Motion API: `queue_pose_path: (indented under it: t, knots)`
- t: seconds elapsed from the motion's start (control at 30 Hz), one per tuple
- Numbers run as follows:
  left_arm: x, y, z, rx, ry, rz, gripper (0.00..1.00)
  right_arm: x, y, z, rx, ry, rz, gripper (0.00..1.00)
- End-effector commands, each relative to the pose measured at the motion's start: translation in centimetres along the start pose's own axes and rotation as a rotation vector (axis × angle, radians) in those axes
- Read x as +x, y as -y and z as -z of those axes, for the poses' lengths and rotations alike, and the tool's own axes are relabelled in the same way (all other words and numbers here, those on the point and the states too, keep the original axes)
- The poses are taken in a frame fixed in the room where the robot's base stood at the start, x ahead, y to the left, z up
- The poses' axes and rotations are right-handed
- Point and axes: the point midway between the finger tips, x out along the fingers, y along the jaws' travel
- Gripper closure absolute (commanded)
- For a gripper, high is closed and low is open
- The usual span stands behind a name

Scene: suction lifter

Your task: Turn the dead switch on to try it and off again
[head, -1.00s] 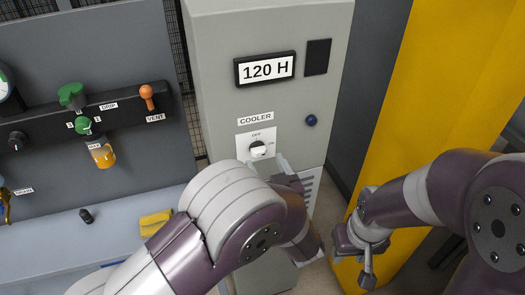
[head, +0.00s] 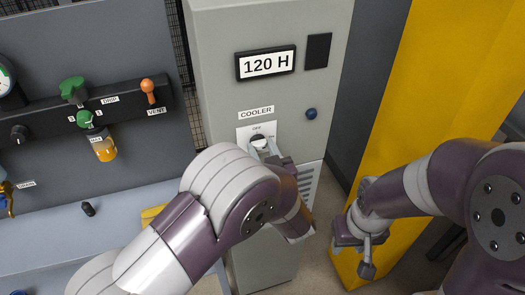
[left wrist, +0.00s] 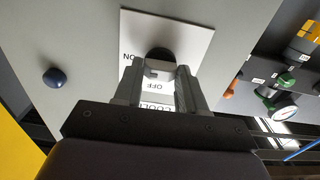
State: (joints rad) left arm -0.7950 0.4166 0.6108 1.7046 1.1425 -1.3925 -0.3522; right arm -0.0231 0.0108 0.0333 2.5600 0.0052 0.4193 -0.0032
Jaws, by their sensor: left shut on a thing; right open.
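The cooler switch (head: 259,142) is a dark rotary knob with a light face, on a white plate under the COOLER label (head: 256,112) of the grey cabinet. OFF is printed at the plate's top. In the left wrist view, upside down, the knob (left wrist: 160,64) shows with OFF and ON on its plate. My left gripper (head: 268,148) is shut on the knob, a finger on each side of it in the left wrist view (left wrist: 158,85). The knob's exact pointing direction is partly hidden. My right gripper (head: 362,245) is open and empty, away at the right.
Above the switch are a display (head: 265,63) reading 120 H and a dark square panel (head: 318,51). A blue button (head: 311,114) sits right of it. A panel with valves (head: 84,117) stands at left, a yellow column (head: 430,85) at right.

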Motion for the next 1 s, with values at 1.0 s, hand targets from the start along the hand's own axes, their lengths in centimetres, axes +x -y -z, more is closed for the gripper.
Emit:
queue_pose_path:
  t: [1.0]
  knots:
    - [0.0,0.1,-1.0,-0.837,-0.002,-0.001,0.9,14.1,0.0,-1.7,0.0,0.0,0.0,0.57]
